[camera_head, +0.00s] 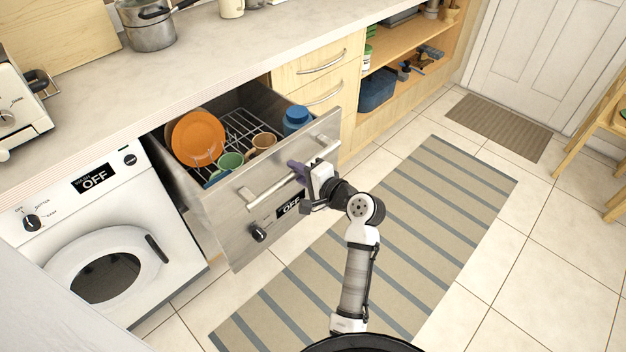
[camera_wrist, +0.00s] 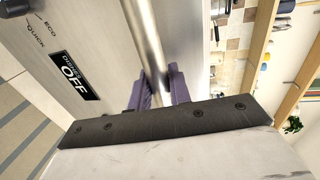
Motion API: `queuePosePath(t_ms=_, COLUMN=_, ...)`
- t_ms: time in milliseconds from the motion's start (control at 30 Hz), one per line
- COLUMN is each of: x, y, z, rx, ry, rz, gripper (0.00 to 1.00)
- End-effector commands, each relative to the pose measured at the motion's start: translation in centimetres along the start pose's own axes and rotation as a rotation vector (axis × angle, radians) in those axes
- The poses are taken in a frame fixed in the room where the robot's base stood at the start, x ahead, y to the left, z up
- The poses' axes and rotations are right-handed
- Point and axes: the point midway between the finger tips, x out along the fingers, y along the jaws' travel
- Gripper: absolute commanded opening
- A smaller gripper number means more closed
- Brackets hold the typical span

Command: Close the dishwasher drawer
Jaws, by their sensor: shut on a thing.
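The dishwasher drawer (camera_head: 215,222) is pulled out from under the counter, with a steel front, a knob and a display reading OFF. Its bar handle (camera_head: 270,188) runs along the upper front. Inside are an orange plate (camera_head: 197,138), cups (camera_head: 230,161) and a blue container (camera_head: 296,118) by a wire rack. My gripper (camera_head: 301,172) is at the right part of the handle, with its purple fingers around the bar. In the wrist view my gripper (camera_wrist: 162,90) is shut on the handle (camera_wrist: 148,40), beside the drawer front (camera_wrist: 95,45).
A white washing machine (camera_head: 100,235) stands left of the drawer. Wooden drawers (camera_head: 318,68) and an open shelf are to the right. A striped rug (camera_head: 400,225) covers the floor in front. Clear tiles lie to the right of the rug.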

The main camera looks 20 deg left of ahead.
Motion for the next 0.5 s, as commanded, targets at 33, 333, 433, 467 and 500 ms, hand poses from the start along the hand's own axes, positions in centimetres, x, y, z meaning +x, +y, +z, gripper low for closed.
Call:
queuePosePath(t_ms=33, x=1.0, y=-0.4, z=0.1, rx=-0.001, ry=-0.003, rz=0.0, gripper=0.0)
queuePosePath(t_ms=333, x=6.6, y=-1.5, z=0.0, rx=-0.002, ry=-0.002, rz=-0.001, gripper=0.0)
queuePosePath(t_ms=433, x=8.5, y=-1.9, z=0.0, rx=-0.003, ry=-0.002, rz=-0.002, gripper=0.0)
queuePosePath(t_ms=467, x=9.0, y=-1.9, z=0.1, rx=-0.002, ry=-0.003, rz=-0.001, gripper=0.0)
queuePosePath(t_ms=500, x=9.8, y=-2.1, z=0.0, rx=-0.002, ry=-0.002, rz=-0.002, gripper=0.0)
